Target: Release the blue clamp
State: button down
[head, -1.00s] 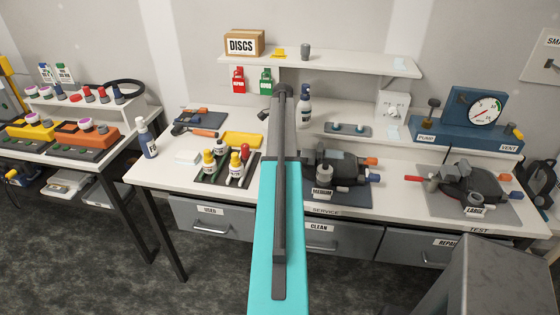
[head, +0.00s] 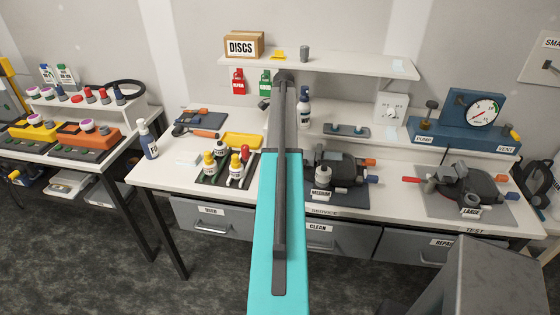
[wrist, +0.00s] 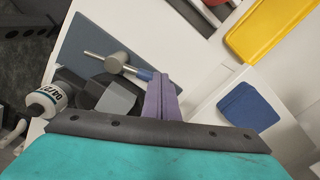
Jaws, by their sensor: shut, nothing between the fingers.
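In the wrist view, a blue sleeve (wrist: 144,74) on a rod with a silver end (wrist: 114,62) sticks out from a dark device (wrist: 85,92) on a grey mat (wrist: 95,38). My gripper (wrist: 160,80) shows as purple-grey fingers, shut and empty, with the tips right by the blue sleeve; I cannot tell whether they touch. In the head view, the medium station (head: 345,168) has a blue handle (head: 374,180) and an orange one (head: 369,162) on its right side. My arm hides its left side and my gripper there.
A yellow tray (head: 242,140) and a rack of bottles (head: 205,178) stand left of my arm. The large station (head: 470,185) and blue gauge unit (head: 465,130) are at the right. A shelf (head: 350,64) runs above the bench.

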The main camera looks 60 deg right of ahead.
jog(key=shift+a+r+p, duration=0.25)
jog(key=shift+r+p, duration=0.3)
jog(key=shift+r, duration=0.7)
